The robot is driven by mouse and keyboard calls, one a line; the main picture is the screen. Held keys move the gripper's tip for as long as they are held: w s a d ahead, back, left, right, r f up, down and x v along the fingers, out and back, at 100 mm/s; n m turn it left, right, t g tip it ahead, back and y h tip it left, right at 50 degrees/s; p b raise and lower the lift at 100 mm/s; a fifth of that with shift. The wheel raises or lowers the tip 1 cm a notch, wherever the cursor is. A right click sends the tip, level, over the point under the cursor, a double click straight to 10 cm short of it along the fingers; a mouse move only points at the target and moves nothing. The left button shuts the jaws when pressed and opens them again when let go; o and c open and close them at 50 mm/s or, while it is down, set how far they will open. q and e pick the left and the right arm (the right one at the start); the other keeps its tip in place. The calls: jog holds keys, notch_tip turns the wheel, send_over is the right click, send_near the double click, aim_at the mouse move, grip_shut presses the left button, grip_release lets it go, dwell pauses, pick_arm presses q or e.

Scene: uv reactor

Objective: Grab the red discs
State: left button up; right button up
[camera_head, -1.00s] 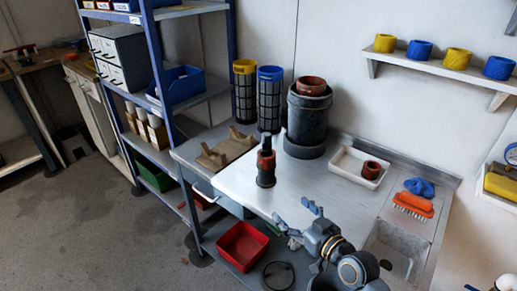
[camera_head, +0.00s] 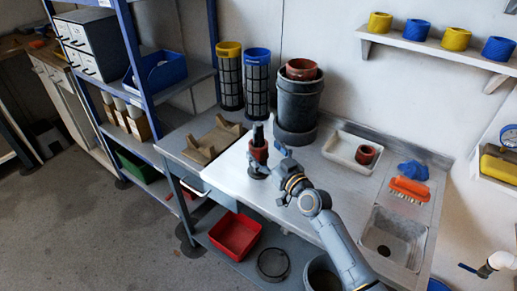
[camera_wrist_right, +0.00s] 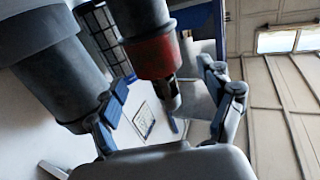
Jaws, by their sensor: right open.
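A red part (camera_head: 259,154) sits around a dark upright post on the metal worktop. In the right wrist view this red part (camera_wrist_right: 153,56) is a band between dark sections. My right gripper (camera_head: 268,160) is right beside it in the head view. In the right wrist view my right gripper (camera_wrist_right: 168,103) is open, with the red and dark assembly between or just beyond its fingers; contact is unclear. A red ring (camera_head: 301,68) lies on top of the large dark cylinder. Another red ring (camera_head: 366,154) lies in the white tray. My left gripper is out of view.
The large dark cylinder (camera_head: 297,105) stands behind the post, near yellow- and blue-topped mesh cylinders (camera_head: 230,80). A brown holder (camera_head: 213,140) is to the left. The white tray (camera_head: 343,155), orange brush (camera_head: 409,189) and sink (camera_head: 391,238) are to the right.

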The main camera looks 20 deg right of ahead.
aim_at(262, 147)
jog(key=x, duration=0.4)
jog(key=shift+d, duration=0.1)
jog(key=shift+w, duration=0.3)
jog(key=c, duration=1)
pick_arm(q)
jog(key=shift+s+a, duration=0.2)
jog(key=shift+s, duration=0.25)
pick_arm(e)
jog(key=shift+c, duration=1.3)
